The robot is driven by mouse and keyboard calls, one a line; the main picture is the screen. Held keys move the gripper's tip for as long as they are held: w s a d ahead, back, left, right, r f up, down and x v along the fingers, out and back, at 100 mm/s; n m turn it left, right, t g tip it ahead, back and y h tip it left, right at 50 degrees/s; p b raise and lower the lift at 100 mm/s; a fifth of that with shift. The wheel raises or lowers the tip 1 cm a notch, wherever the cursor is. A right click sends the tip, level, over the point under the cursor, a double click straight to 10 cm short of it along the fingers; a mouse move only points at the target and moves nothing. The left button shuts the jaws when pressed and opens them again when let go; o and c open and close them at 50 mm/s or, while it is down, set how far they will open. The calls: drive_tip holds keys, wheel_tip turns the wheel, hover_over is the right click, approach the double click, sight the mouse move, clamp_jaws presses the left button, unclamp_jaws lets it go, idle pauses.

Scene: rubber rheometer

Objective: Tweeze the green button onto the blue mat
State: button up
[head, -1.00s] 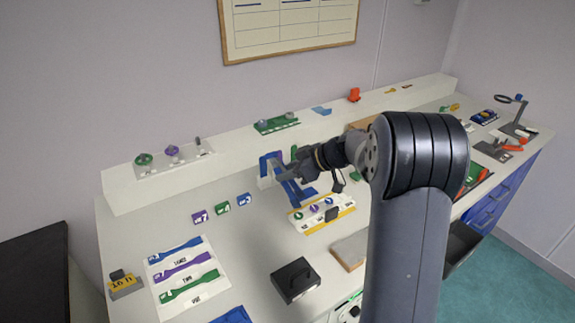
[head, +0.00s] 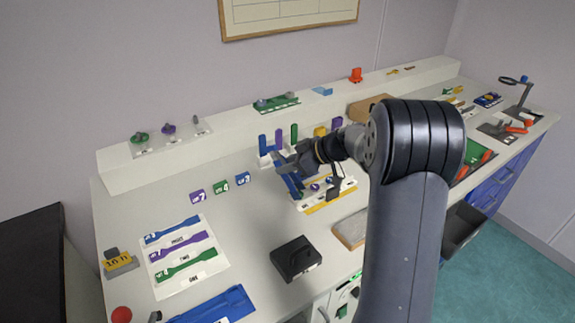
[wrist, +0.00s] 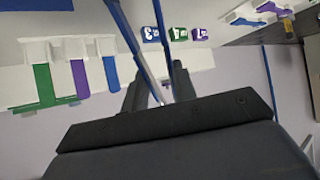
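My gripper (head: 296,162) is shut on blue tweezers (head: 290,186), held over the bench in front of the specimen rack. In the wrist view the two blue tweezer arms (wrist: 131,40) run out from between my dark fingers (wrist: 158,92) and leave the top edge. The arms are apart, and their tips are out of that view. A white and yellow tray (head: 328,200) with small round purple and blue pieces lies just right of the tweezers, partly hidden by my arm. I cannot make out a green button. A flat blue piece (head: 215,306) lies at the front edge; I cannot tell if it is the mat.
A rack with upright blue, purple and green strips (head: 279,143) stands behind my gripper. Numbered blocks (head: 221,187) stand to the left. A black box (head: 296,258) and a specimen card (head: 183,255) lie in front. The bench between them is clear.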

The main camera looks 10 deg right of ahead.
drive_tip(key=shift+c, duration=0.2)
clamp_jaws()
wheel_tip(320, 180, up, 12)
drive_tip(key=p, duration=0.4)
idle(0.3)
drive_tip(key=shift+a, duration=0.1)
